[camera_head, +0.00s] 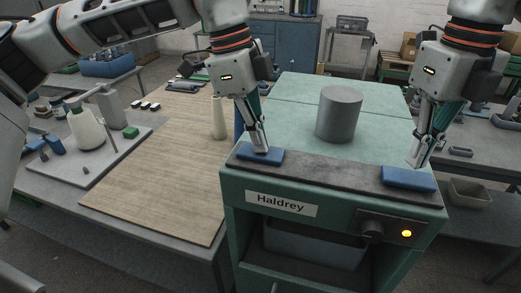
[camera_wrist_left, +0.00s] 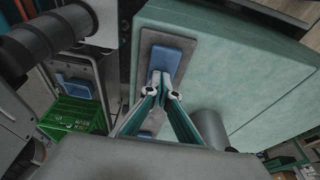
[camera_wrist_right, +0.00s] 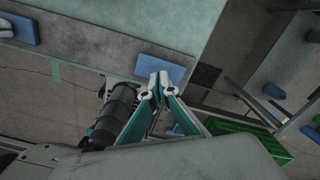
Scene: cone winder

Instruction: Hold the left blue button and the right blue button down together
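The left blue button (camera_head: 258,155) sits at the left end of the grey strip on the machine's front top edge. My left gripper (camera_head: 261,148) is shut and empty, its tips at the left button; in the left wrist view the tips (camera_wrist_left: 161,75) overlap the button (camera_wrist_left: 164,62). The right blue button (camera_head: 408,179) sits at the strip's right end. My right gripper (camera_head: 416,164) is shut and empty, its tips over the far edge of the right button. In the right wrist view the tips (camera_wrist_right: 157,77) overlap the right button (camera_wrist_right: 160,68). I cannot tell whether either button is pressed down.
The green machine (camera_head: 240,196) carries a "Haldrey" label, a black knob (camera_head: 372,231) and a lit yellow lamp (camera_head: 407,233). A grey cylinder (camera_head: 339,114) stands on its top between my arms. A wooden board (camera_head: 160,165) lies on the table to the left.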

